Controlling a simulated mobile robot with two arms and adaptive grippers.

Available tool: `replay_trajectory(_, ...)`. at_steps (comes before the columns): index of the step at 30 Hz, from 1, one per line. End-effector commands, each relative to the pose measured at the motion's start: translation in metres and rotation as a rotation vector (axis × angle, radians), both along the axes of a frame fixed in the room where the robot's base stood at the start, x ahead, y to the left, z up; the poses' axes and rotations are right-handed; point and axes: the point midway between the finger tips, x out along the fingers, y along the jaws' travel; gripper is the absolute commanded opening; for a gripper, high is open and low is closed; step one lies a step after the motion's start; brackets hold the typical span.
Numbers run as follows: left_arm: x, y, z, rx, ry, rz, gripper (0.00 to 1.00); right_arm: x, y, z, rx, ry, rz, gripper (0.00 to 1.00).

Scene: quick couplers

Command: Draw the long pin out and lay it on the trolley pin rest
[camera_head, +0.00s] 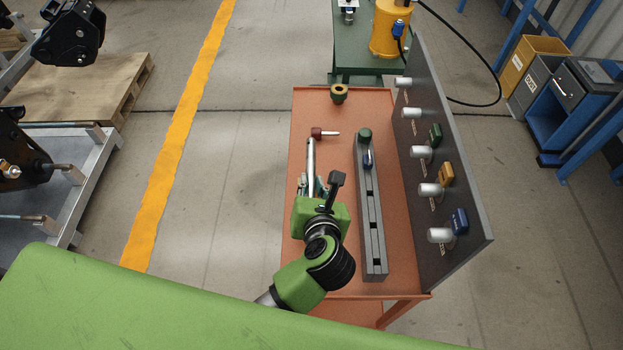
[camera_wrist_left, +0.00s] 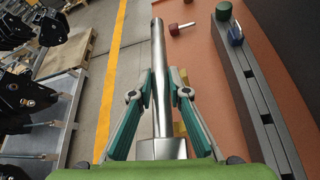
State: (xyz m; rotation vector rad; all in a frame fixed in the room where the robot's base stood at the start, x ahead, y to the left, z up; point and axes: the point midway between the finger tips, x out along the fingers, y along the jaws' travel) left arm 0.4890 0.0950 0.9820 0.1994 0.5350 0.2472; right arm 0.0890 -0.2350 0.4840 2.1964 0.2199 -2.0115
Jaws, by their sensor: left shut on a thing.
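The long pin (camera_head: 311,153) is a bare metal rod with a square block at its near end. My left gripper (camera_head: 312,184) is shut on it. In the left wrist view the pin (camera_wrist_left: 158,55) runs lengthwise between the fingers (camera_wrist_left: 160,85), far end pointing away. The pin is over the left part of the orange trolley (camera_head: 345,105), close to its left edge; its height above the top is hard to tell. A long grey slotted rail (camera_head: 371,215), perhaps the pin rest, lies right of the gripper. My right gripper is not in view.
A green cylinder (camera_head: 364,134) and a blue piece (camera_head: 368,159) sit on the rail's far part. A dark red knob with a short pin (camera_head: 317,133) lies beyond the gripper. A grey upright panel (camera_head: 455,225) with several white pegs borders the trolley's right side.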

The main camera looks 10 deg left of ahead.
Motion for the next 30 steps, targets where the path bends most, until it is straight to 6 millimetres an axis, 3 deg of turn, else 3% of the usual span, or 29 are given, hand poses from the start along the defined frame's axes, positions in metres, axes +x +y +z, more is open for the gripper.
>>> replay_trajectory(10, 0.000, 0.000, 0.004, -0.002, -0.004, 0.002, 0.00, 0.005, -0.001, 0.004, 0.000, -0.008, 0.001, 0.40)
replay_trajectory(30, 0.001, 0.000, -0.063, 0.001, -0.006, 0.000, 0.00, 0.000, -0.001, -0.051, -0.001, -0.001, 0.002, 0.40)
